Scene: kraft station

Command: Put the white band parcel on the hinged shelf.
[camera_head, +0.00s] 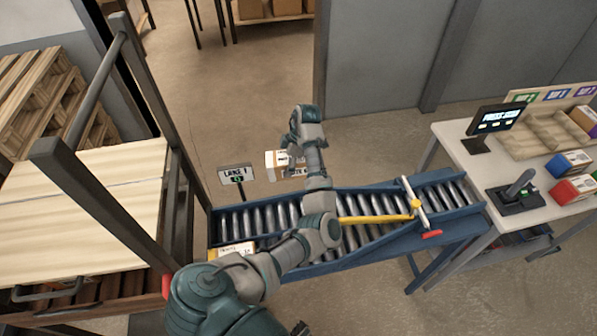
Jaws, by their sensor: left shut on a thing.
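My left gripper (291,156) is shut on a kraft parcel with a white part (275,160). It holds the parcel beyond the far side of the roller conveyor, with floor showing behind it. The fingers and part of the parcel are hidden by my wrist. A pale wooden panel (70,200), which looks like the hinged shelf, lies inside a dark metal frame at the left, well apart from the parcel. Its hinge is not clear to see.
The blue roller conveyor (375,203) runs below my left arm, with a yellow bar (375,218) across it. Another parcel (237,250) lies at its left end. A LANE 1 sign (235,174) and dark frame posts (90,205) stand between parcel and panel. A table is right.

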